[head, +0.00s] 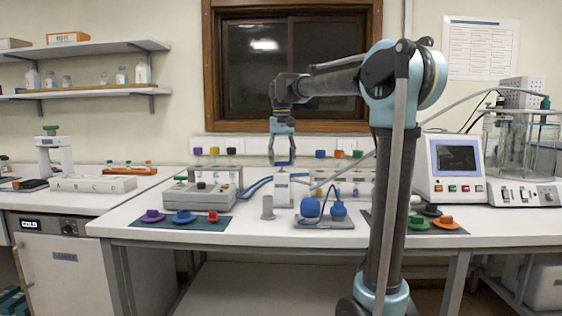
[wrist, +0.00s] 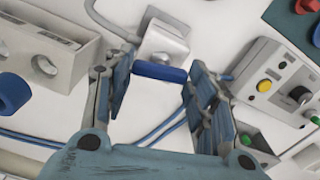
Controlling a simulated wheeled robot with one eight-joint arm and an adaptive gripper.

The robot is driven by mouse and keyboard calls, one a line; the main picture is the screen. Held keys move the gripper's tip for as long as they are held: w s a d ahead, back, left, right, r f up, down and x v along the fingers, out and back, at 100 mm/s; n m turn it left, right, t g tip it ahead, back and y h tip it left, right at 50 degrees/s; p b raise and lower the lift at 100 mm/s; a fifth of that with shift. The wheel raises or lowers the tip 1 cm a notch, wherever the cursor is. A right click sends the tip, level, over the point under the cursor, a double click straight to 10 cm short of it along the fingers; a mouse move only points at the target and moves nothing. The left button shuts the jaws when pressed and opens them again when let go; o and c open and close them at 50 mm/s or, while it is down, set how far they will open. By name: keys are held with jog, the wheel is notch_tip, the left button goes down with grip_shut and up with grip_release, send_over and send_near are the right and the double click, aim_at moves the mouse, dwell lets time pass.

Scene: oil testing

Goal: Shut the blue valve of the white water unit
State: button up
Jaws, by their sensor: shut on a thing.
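The white water unit (head: 282,188) is a small upright box in the middle of the bench in the head view. Its pale body (wrist: 165,42) also shows at the top middle of the wrist view, with a hose running from it. The blue valve (wrist: 160,72) is a short bar lying crosswise between my fingertips in the wrist view. My gripper (head: 282,162) points down over the unit in the head view, and its fingers (wrist: 158,82) are shut on the two ends of the valve.
A grey tester (head: 200,195) stands left of the unit, and a dark mat (head: 165,221) with coloured knobs lies before it. A grey cylinder (head: 267,208) and a blue pump (head: 311,207) stand close in front. Blue tubes (wrist: 160,132) run beside my gripper.

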jog(key=shift+w+m, duration=0.1)
jog(key=shift+m, duration=1.1)
jog(key=o, duration=1)
jog(key=shift+o, duration=0.2)
jog(key=shift+r, duration=0.1)
notch_tip(320, 180, up, 12)
jog(key=shift+f, duration=0.2)
